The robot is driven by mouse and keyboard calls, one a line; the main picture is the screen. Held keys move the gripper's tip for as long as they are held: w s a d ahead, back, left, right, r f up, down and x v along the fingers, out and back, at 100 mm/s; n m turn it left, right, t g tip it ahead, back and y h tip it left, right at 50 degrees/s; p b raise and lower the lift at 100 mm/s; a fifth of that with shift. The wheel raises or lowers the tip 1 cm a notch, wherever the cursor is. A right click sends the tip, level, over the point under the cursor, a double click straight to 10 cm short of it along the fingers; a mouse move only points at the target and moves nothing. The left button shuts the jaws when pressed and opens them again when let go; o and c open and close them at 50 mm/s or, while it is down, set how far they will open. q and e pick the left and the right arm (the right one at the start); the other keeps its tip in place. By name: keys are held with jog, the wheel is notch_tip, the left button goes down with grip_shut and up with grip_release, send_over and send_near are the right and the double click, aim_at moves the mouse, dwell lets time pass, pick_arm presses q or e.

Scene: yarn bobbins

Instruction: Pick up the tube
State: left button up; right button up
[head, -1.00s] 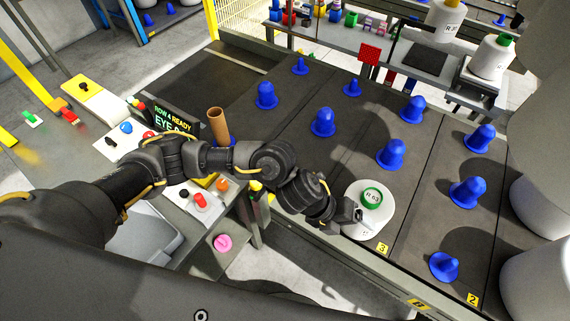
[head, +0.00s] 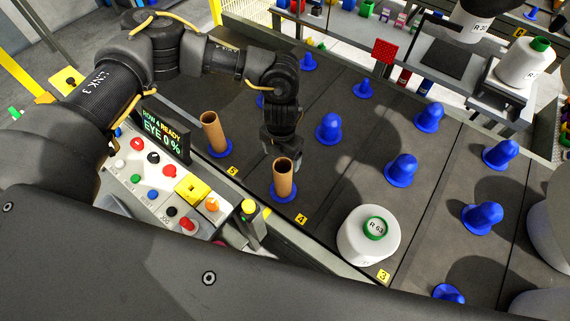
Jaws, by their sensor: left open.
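A brown cardboard tube (head: 284,182) stands upright on a blue peg base by the yellow label 4. A second brown tube (head: 212,133) stands on a blue base by label 5, slightly tilted in the picture. My left gripper (head: 281,148) points down just behind the top of the tube at label 4. It is open, but its fingertips are partly hidden, and I cannot tell whether they touch the tube. My right gripper is not in view.
A white bobbin marked R 63 (head: 368,238) sits by label 3. Several bare blue pegs (head: 401,169) stand on the dark deck. A control panel with coloured buttons (head: 160,187) and a display (head: 163,133) lie at left. White bobbins (head: 523,64) stand at back right.

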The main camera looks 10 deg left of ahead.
pick_arm(q)
jog(key=p, duration=0.1)
send_near(283, 172)
jog(key=s, duration=0.3)
jog(key=shift+d+r, duration=0.2)
jog(key=shift+r, duration=0.05)
jog(key=f+p, duration=0.1)
jog(key=f, duration=0.3)
jog(key=shift+w+d+p, duration=0.1)
jog(key=shift+w+p, duration=0.1)
jog(key=shift+p, duration=0.2)
jog(key=shift+f, duration=0.55)
jog(key=c, duration=1.3)
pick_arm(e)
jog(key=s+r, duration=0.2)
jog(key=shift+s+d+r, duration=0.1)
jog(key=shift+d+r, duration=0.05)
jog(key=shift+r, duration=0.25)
